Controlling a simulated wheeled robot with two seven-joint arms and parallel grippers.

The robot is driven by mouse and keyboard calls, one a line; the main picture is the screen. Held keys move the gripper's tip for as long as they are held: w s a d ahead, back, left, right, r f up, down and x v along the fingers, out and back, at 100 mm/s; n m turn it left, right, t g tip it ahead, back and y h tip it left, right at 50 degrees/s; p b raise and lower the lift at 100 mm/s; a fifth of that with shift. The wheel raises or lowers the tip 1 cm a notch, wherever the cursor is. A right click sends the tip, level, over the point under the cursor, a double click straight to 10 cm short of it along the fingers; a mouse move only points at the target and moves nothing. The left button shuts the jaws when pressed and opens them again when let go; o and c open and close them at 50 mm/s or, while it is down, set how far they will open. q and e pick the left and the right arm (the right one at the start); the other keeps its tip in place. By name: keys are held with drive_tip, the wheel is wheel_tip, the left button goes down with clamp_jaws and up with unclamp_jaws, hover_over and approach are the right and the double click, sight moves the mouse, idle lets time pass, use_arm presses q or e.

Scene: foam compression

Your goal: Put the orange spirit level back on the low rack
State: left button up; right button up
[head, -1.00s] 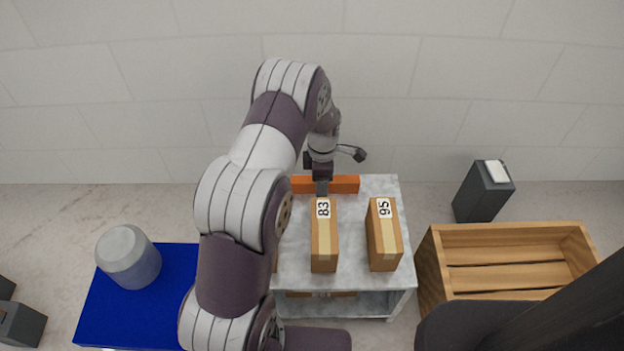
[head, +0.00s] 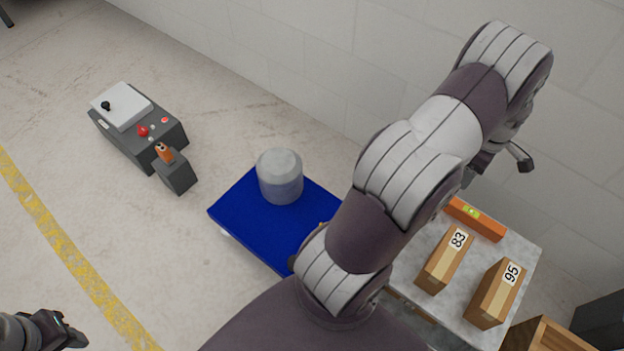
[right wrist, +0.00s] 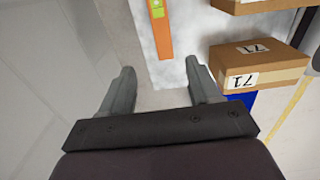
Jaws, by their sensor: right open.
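The orange spirit level (head: 475,218) lies along the back edge of the grey-topped low rack (head: 519,252), behind two cartons. Its green vial shows. In the right wrist view, one end of the level (right wrist: 161,35) is ahead of my open, empty right gripper (right wrist: 160,80), with a clear gap from both fingers. In the head view my right arm passes in front of the rack's left part, and its fingers are mostly hidden near the level's left end. My left gripper (head: 62,330) is at the bottom left, away from the rack; its jaws are unclear.
Cartons marked 83 (head: 445,260) and 95 (head: 494,293) stand on the rack. A blue platform (head: 245,215) carries a grey canister (head: 280,177). A grey control box (head: 140,125) is on the floor, and a wooden crate (head: 545,337) is at lower right. The wall is close behind.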

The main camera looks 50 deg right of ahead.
drive_tip(key=w+a+r, duration=0.3)
drive_tip(key=w+a, duration=0.3)
drive_tip(key=w, duration=0.6)
drive_tip(key=w+a+r, duration=0.2)
drive_tip(key=w+a, duration=0.4)
drive_tip(key=w, duration=0.6)
drive_tip(key=w+a+r, duration=0.1)
drive_tip(key=w+a, duration=0.3)
drive_tip(key=a, duration=0.4)
drive_tip(key=w+a+r, duration=0.2)
drive_tip(key=w+a, duration=0.1)
drive_tip(key=a, duration=0.4)
drive_tip(key=s+a+r+t, duration=0.1)
drive_tip(key=s+a, duration=0.2)
drive_tip(key=a, duration=1.3)
drive_tip(key=shift+s+a+m, duration=0.2)
drive_tip(key=shift+a+m, duration=0.05)
drive_tip(key=shift+m, duration=0.05)
drive_tip(key=shift+r, duration=0.1)
wheel_tip(320, 180, up, 42)
drive_tip(key=p, duration=4.2)
drive_tip(key=shift+r, duration=0.15)
